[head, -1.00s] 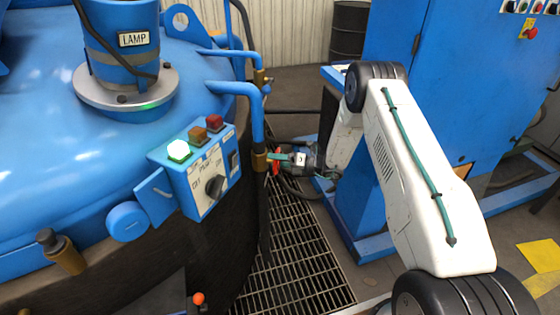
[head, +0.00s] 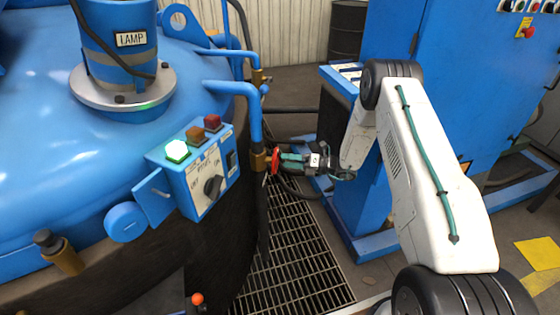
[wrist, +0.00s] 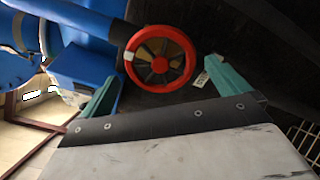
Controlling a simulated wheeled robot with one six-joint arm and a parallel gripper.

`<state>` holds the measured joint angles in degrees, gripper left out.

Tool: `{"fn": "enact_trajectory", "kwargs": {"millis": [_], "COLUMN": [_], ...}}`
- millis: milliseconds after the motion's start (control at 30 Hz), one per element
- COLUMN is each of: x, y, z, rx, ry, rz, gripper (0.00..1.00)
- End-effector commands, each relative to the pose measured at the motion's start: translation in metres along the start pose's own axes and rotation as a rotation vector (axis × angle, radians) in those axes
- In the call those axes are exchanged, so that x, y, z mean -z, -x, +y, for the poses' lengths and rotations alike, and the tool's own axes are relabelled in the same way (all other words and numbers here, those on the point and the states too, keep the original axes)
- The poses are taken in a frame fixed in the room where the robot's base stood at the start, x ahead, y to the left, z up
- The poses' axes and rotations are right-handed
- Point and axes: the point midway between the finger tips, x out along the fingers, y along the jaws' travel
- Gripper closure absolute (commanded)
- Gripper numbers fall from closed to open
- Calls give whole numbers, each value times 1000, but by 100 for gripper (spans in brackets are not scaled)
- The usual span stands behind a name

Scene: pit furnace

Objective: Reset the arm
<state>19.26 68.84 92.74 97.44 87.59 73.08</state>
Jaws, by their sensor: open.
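My gripper (head: 283,161) is open and empty, beside the pipe at the furnace's right side. Its teal fingers point left toward a small red handwheel (head: 275,160) on the blue pipe. In the wrist view the red handwheel (wrist: 187,61) shows its spokes, and the open fingers of my gripper (wrist: 162,72) stand apart on either side below it. A pale tag lies near the right finger. I cannot tell how wide the gap between fingers and wheel is.
The blue furnace lid (head: 50,150) fills the left, with a control box (head: 205,180) on its side, its green lamp lit. A blue cabinet (head: 440,90) stands close behind my arm at the right. Floor grating (head: 290,260) lies below; a dark drum (head: 348,30) stands at the back.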

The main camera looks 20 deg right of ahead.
Motion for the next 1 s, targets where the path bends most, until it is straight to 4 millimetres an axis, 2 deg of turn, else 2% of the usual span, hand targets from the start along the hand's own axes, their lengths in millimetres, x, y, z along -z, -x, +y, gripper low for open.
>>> {"fn": "enact_trajectory", "kwargs": {"millis": [100, 233, 667, 800, 867, 967, 1000], "x": [0, 0, 0, 1, 9, 45, 56], "y": [16, 23, 23, 23, 24, 27, 29], "z": [0, 0, 0, -1, -1, 5, 15], "rx": [1, -1, -1, 4, 3, -17, -36], "ry": [0, 0, 1, 57, 112, 199, 253], "rz": [-1, 0, 0, 5, 37, 140, 196], "gripper": [0, 0, 0, 0, 0, 0, 0]}}
